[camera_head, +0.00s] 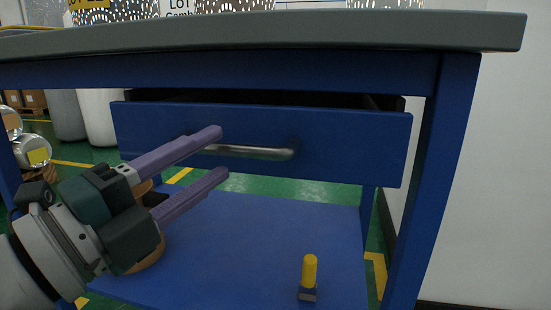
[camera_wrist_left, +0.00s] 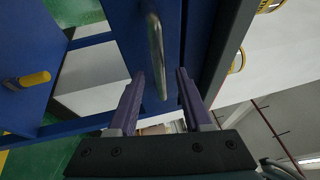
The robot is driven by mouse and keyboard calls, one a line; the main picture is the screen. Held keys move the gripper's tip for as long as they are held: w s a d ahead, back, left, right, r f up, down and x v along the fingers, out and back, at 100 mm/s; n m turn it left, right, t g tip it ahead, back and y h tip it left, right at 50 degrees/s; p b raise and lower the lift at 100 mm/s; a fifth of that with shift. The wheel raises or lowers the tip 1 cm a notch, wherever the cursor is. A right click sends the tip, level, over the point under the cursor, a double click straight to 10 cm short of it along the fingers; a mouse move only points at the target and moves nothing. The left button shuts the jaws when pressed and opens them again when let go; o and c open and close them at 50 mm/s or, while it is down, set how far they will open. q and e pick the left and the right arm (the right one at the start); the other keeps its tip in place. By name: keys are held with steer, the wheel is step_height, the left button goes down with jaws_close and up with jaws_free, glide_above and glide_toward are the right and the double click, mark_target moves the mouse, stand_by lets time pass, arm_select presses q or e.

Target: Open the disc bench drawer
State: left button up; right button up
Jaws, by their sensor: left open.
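The blue drawer (camera_head: 350,145) under the bench top (camera_head: 400,32) stands partly open, with a dark gap above its front panel. A curved metal handle (camera_head: 268,152) is fixed across the middle of the front. My left gripper (camera_head: 224,153) has two purple fingers, open, one above and one below the handle's left part. In the left wrist view, the handle (camera_wrist_left: 156,45) runs between the two open fingers of the gripper (camera_wrist_left: 160,76), with no clear contact. The handle's left end is partly hidden by the upper finger in the head view. My right gripper is not in view.
A blue lower shelf (camera_head: 270,220) lies under the drawer and carries a small upright yellow-topped object (camera_head: 309,270). A blue bench leg (camera_head: 432,190) stands at the right, before a white wall (camera_head: 495,180). Pale cylinders (camera_head: 98,115) stand behind at the left.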

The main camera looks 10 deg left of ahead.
mark_target(221, 152)
arm_select(q)
steer(key=shift+b+x, duration=0.4)
steer(key=shift+x, duration=1.35)
jaws_close()
